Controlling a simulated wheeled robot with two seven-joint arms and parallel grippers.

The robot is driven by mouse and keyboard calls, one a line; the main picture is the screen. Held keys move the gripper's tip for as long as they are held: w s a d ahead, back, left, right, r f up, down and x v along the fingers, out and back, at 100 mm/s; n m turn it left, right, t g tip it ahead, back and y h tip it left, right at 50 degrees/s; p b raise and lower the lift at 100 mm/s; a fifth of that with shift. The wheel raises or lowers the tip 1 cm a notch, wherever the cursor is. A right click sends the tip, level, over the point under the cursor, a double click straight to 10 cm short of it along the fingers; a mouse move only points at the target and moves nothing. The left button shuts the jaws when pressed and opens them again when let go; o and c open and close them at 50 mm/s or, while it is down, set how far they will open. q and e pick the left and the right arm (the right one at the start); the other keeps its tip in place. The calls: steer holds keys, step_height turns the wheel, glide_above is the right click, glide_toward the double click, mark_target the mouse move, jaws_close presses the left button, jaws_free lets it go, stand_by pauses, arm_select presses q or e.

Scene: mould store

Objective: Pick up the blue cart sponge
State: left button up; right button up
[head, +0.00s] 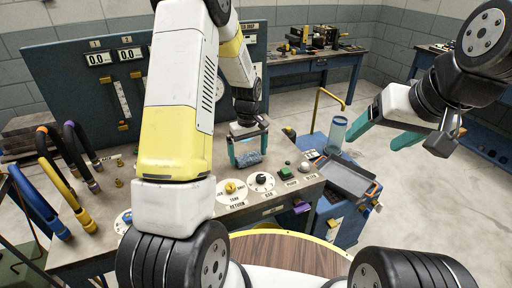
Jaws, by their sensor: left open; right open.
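The blue sponge (247,159), mottled blue, is at the console top near its right side. My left gripper (248,153) points down over it, its teal fingers open on either side of the sponge. I cannot tell whether the fingers touch it or whether it rests fully on the surface. My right gripper (373,142) is open and empty, held in the air at the right, above the floor and beyond the cart.
Knobs and buttons, including a yellow knob (230,188), line the console front. Coloured hoses (60,182) stand at the left.

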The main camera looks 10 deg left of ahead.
mark_target(249, 156)
arm_select(q)
steer(key=shift+f, duration=0.2)
steer(key=c, duration=1.2)
steer(key=shift+r, duration=0.1)
steer(key=shift+r, duration=0.55)
step_height(249, 156, up, 2)
steer(key=shift+w+r, duration=0.1)
steer(key=s+d, duration=0.3)
steer(key=d, duration=0.1)
steer(key=s+d+r, duration=0.1)
steer(key=s+d, duration=0.2)
steer(key=s, duration=0.1)
steer(key=s+d, duration=0.4)
steer(key=shift+s+d+r, duration=0.15)
steer(key=shift+d+r, duration=0.1)
steer(key=shift+d, duration=0.05)
